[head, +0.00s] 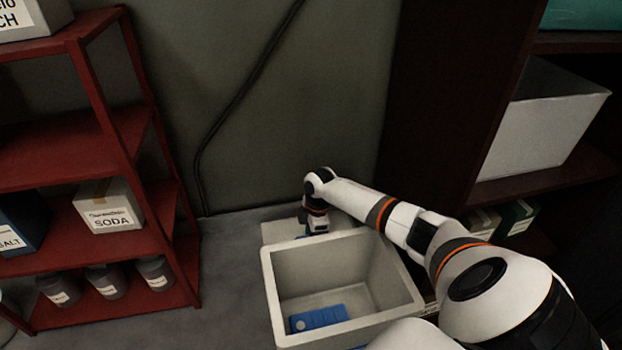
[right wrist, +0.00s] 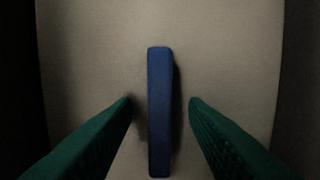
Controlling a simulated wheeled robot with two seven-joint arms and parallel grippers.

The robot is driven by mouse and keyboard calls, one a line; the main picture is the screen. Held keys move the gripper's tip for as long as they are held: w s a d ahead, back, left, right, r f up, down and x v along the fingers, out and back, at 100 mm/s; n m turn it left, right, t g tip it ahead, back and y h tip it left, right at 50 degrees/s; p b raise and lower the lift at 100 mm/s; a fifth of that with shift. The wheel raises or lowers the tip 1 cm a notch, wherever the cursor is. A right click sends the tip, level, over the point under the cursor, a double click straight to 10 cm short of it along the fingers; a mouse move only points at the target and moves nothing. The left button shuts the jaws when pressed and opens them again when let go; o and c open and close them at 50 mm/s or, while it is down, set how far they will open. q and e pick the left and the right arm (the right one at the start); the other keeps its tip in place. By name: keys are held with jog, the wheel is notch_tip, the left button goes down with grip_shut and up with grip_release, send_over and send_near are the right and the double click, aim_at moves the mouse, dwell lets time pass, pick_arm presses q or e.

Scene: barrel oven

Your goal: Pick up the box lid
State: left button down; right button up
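The box lid (right wrist: 85,60) is a pale panel with a raised blue bar handle (right wrist: 159,75), filling most of the right wrist view. In the head view, part of the pale lid (head: 279,232) shows behind the open box; the box and my arm hide the rest. My right gripper (right wrist: 160,100) is open, with its two green fingers on either side of the handle and a visible gap on each side. In the head view its fingers are hidden behind the box rim. The open white box (head: 282,272) stands in front. My left gripper is not in view.
A blue piece (head: 320,317) is inside the box. A red shelf (head: 125,122) with a soda box (head: 107,212) and jars stands at left. A dark shelf (head: 520,190) with a white bin (head: 545,125) stands at right. Bare floor (head: 225,290) lies left of the box.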

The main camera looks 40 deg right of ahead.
grip_shut()
jog(key=shift+r, duration=0.1)
